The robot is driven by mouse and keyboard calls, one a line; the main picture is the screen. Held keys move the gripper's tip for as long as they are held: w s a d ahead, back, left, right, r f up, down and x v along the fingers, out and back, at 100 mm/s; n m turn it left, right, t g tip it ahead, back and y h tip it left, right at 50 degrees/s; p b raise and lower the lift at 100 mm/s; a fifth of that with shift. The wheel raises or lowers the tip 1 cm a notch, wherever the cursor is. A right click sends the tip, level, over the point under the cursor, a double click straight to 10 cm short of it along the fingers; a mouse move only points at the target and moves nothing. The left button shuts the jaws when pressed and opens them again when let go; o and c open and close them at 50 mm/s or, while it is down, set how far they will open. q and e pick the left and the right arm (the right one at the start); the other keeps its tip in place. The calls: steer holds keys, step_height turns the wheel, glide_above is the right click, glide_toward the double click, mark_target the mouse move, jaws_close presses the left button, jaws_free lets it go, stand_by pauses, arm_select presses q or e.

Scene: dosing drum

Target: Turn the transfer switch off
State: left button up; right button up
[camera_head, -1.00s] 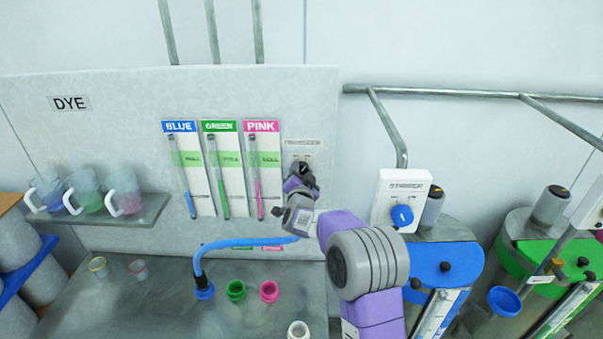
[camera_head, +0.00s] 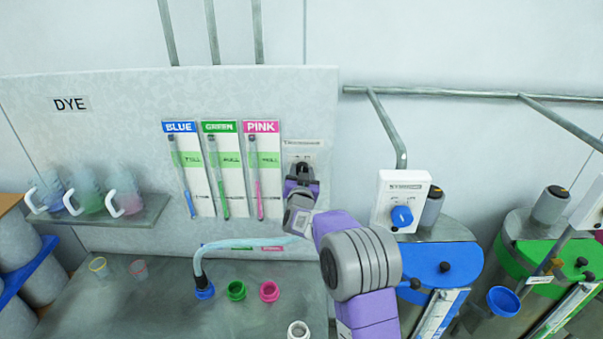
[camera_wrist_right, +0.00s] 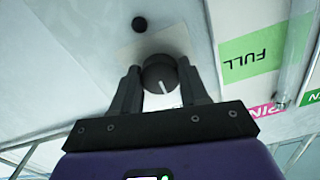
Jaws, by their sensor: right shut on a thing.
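The transfer switch is a dark round knob (camera_wrist_right: 160,72) with a white pointer line, on a pale plate (camera_head: 306,149) right of the pink gauge. My right gripper (camera_head: 303,171) is at this plate and hides most of the knob in the head view. In the right wrist view its two dark fingers (camera_wrist_right: 160,80) are on either side of the knob, shut on it. The plate's lettering is too blurred to read. A hose (camera_head: 235,243) to the blue port (camera_head: 205,291) looks pale and clear. My left gripper is not in view.
Blue, green and pink gauges (camera_head: 221,170) hang left of the switch. Cups stand on a shelf (camera_head: 140,213) at the left. A white box with a blue knob (camera_head: 402,216) is right of my arm, above a blue-lidded drum (camera_head: 440,262).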

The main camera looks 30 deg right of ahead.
steer(key=shift+n+p, duration=0.75)
steer(key=shift+n, duration=2.55)
steer(key=o, duration=1.1)
steer(key=shift+d, duration=0.1)
steer(key=shift+c, duration=0.2)
steer(key=b+v, duration=0.1)
steer(key=v, duration=0.6)
steer(key=shift+s, duration=0.3)
steer(key=shift+f, duration=0.1)
